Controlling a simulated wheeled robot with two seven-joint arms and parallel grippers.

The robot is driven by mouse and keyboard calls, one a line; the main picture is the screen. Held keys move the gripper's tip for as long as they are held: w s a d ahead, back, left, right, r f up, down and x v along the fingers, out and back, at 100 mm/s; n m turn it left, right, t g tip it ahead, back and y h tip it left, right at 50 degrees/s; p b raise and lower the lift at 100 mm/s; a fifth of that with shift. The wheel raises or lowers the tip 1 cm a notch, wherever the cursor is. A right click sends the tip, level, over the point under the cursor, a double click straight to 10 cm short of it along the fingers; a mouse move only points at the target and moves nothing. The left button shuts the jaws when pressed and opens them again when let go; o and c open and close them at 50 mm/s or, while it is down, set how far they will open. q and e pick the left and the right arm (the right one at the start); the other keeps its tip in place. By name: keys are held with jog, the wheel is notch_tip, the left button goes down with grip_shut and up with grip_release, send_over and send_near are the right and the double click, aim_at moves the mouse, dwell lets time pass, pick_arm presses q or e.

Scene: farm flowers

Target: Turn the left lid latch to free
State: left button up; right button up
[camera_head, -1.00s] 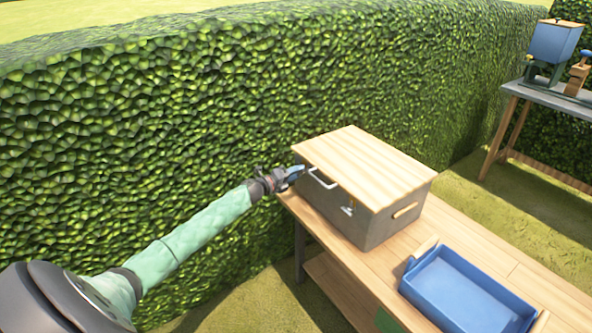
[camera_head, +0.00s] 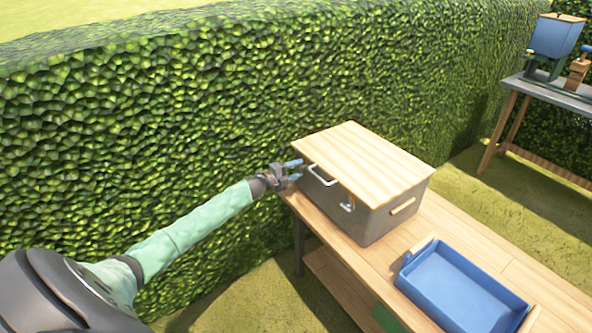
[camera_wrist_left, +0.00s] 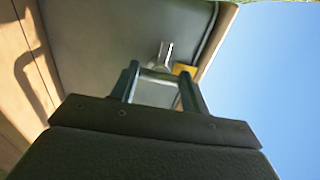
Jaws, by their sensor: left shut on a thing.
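The grey box (camera_head: 375,225) with its pale wooden lid (camera_head: 365,160) stands on the bench, lid down. My left gripper (camera_head: 297,170) is at the box's left front corner, below the lid edge. In the left wrist view its two fingers (camera_wrist_left: 161,85) stand slightly apart, shut on the left lid latch (camera_wrist_left: 165,54), a small metal piece beside a yellow part (camera_wrist_left: 184,69). The fingers hide that latch in the head view. My right gripper is not in view.
A blue tray (camera_head: 465,290) lies on the wooden bench (camera_head: 380,262) to the right. A tall hedge (camera_head: 180,130) runs behind. Another table (camera_head: 550,97) stands at the far right.

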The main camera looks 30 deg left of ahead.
pick_arm(q)
jog(key=o, duration=1)
jog(key=shift+a, duration=0.1)
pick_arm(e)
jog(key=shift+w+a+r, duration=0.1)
pick_arm(q)
jog(key=b+v, duration=0.1)
jog(key=v, duration=0.6)
jog(key=shift+s+a+b, duration=0.1)
jog(key=shift+s+b, duration=0.25)
jog(key=shift+s, duration=0.05)
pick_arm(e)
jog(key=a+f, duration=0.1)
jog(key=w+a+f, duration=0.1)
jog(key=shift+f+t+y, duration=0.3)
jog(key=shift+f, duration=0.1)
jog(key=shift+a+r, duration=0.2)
